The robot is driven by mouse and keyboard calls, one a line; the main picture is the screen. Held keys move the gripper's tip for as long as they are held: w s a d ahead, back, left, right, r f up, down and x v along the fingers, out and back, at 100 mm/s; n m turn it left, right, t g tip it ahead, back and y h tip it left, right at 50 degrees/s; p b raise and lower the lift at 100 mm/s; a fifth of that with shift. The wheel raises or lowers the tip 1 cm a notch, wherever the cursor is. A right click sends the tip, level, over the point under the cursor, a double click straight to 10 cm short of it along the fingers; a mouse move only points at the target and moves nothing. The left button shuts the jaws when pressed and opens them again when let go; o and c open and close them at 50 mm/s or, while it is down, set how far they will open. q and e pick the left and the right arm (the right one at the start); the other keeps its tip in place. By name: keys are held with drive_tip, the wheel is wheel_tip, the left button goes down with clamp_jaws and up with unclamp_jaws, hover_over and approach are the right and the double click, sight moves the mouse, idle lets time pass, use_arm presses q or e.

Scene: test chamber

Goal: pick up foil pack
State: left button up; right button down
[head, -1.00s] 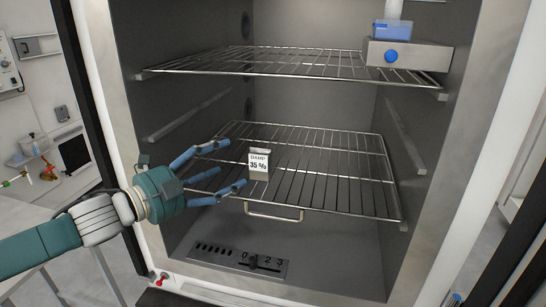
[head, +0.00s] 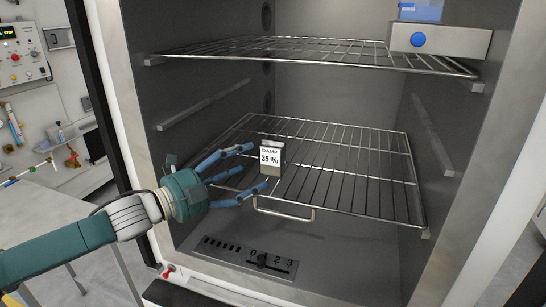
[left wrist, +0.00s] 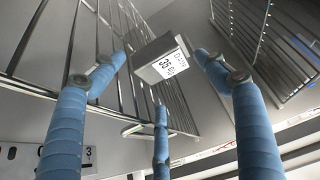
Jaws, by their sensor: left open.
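A small grey pack (head: 272,158) with a white label reading "DAMP 35 %" stands upright on the lower wire shelf (head: 350,170), near its front left; I take it as the foil pack. My left gripper (head: 256,167) comes in from the left with its blue fingers spread, just left of the pack. In the left wrist view the pack (left wrist: 160,60) shows between the spread fingers, beyond the tips. I see no finger closed on it. The right gripper is not in view.
An upper wire shelf (head: 320,58) carries a grey box with a blue knob (head: 440,40) at right. A panel with a slider (head: 248,257) lies below the lower shelf. A wire handle (head: 285,212) hangs at that shelf's front. The lower shelf is bare right of the pack.

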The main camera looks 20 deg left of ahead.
sight(265, 161)
use_arm(q)
drive_tip(key=shift+w+d, duration=0.1)
drive_tip(key=shift+w, duration=0.1)
drive_tip(key=shift+w+d, duration=0.15)
drive_tip(key=shift+w, duration=0.05)
drive_tip(key=p+x, duration=0.3)
drive_tip(key=x, duration=0.2)
drive_tip(key=shift+r, duration=0.1)
drive_tip(key=shift+w+d, duration=0.15)
drive_tip(key=shift+w, duration=0.1)
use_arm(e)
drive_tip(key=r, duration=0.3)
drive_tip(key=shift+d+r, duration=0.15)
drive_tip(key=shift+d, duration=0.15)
use_arm(q)
drive_tip(key=shift+s, duration=0.1)
drive_tip(key=shift+c, duration=0.2)
drive_tip(key=c, duration=1.6)
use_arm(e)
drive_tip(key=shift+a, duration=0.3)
